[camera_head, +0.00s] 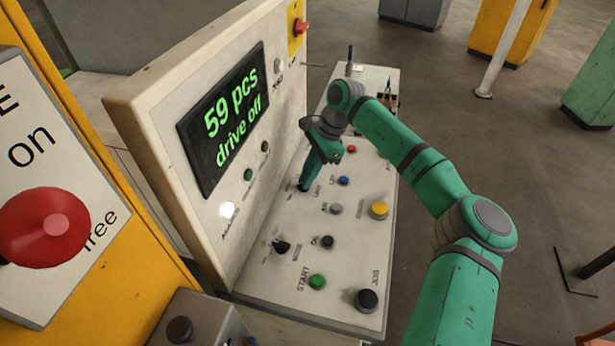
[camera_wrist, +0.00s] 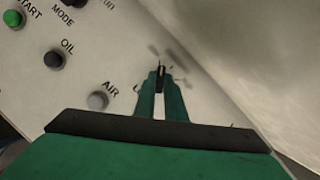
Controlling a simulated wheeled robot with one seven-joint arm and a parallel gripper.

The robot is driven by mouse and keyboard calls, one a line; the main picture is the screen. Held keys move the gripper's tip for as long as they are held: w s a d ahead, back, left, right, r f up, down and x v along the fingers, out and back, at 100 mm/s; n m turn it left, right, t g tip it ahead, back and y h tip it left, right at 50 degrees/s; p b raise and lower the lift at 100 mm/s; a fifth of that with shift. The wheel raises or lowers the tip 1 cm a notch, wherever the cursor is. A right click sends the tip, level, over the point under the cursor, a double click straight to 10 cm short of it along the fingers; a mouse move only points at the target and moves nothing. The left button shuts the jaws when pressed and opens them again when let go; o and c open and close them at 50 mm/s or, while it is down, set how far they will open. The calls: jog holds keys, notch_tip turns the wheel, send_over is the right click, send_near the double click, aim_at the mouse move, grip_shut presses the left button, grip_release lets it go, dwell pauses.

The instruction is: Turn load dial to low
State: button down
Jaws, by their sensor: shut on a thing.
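My gripper (camera_head: 305,184) reaches down to the sloped control panel (camera_head: 262,318) near the foot of the upright display board. It is shut on a small black dial (camera_wrist: 161,76), which shows between the fingertips in the wrist view. Most of the dial is hidden by the fingers in the head view. Marks lie around the dial on the panel, but they are too blurred to read, so I cannot tell which setting it points to. The display (camera_head: 228,118) reads "59 pcs drive off" in green.
Another black dial (camera_head: 281,246), marked MODE in the wrist view, sits nearer on the panel. A big red button (camera_head: 45,228) is at the left. The upright board closes off one side.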

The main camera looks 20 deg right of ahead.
jog(key=shift+n+g, duration=0.3)
jog(key=shift+n, duration=0.4)
jog(key=c, duration=1.8)
grip_release()
jog(key=v, duration=1.1)
jog(key=shift+w+a, duration=0.15)
jog(key=shift+f, duration=0.1)
